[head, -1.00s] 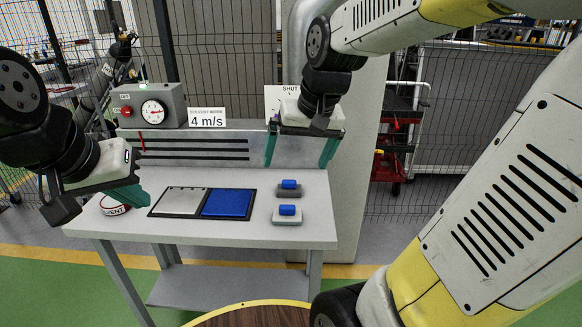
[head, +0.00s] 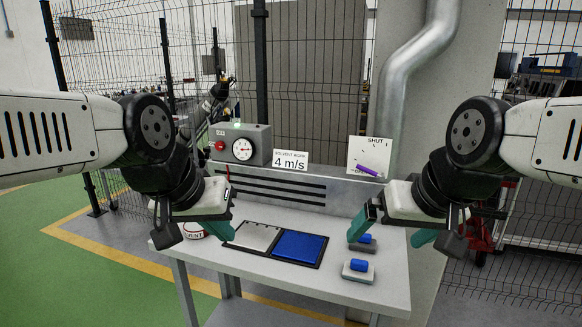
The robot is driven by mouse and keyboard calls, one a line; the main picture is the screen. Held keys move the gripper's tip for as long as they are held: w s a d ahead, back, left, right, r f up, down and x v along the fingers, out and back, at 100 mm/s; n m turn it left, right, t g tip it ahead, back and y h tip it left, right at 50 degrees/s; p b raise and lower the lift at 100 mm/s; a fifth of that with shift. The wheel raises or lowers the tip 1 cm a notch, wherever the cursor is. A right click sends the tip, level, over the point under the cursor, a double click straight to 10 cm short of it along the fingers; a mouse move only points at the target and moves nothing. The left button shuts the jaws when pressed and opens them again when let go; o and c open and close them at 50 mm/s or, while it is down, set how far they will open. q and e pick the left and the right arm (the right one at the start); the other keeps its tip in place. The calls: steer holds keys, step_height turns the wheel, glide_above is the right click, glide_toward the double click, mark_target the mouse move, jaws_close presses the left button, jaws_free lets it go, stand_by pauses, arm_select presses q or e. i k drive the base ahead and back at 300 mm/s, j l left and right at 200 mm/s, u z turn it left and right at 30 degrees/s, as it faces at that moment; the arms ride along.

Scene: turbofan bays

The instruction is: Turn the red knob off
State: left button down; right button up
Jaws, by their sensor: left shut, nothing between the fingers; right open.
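The red knob (head: 220,146) is on the front of a grey control box (head: 258,141) at the back left of the bench, left of a round dial (head: 243,149). A small green light shows on top of the box. The knob's exact setting is too small to tell. My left gripper (head: 222,228) is shut and empty, in front of and below the knob, over the bench's left part and apart from the knob. My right gripper (head: 393,231) is open and empty, near the bench's right side, below and in front of a SHUT panel (head: 369,150) with a purple lever (head: 368,171).
The grey bench (head: 330,282) holds a silver plate (head: 255,236), a blue plate (head: 299,246), two blue-topped blocks (head: 358,270) and a round labelled item (head: 194,230). A slotted panel (head: 330,190) and a "4 m/s" sign (head: 290,161) stand at the back. Wire fencing is behind.

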mark_target(220, 146)
steer(key=i, duration=0.1)
steer(key=i+j+u, duration=0.15)
steer(key=u, duration=0.25)
steer(key=i+u, duration=0.4)
steer(key=k+u, duration=0.1)
steer(key=u, duration=0.8)
